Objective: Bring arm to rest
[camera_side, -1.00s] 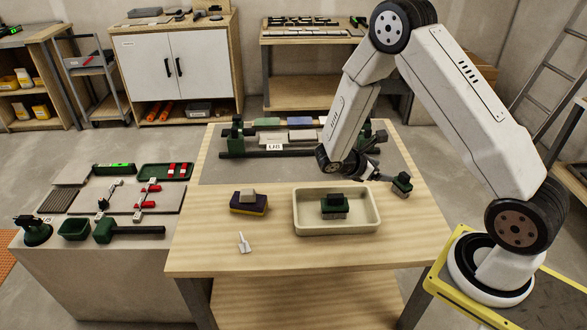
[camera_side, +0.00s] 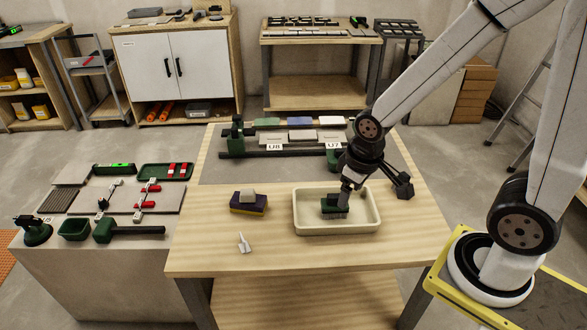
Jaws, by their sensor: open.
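My gripper (camera_side: 345,200) points down into the cream tray (camera_side: 364,229) on the wooden table. Its fingers are at the right part of a green block with a grey underside (camera_side: 333,208), which lies in the tray. The gripper is open. The fingertips partly hide the block, and I cannot tell whether they touch it. My arm reaches in from the upper right, bent down over the tray.
A purple and yellow sponge (camera_side: 249,202) with a pale block on top and a small white pointed piece (camera_side: 244,243) lie left of the tray. A rack of tiles (camera_side: 290,137) stands behind. The table front (camera_side: 300,256) is clear.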

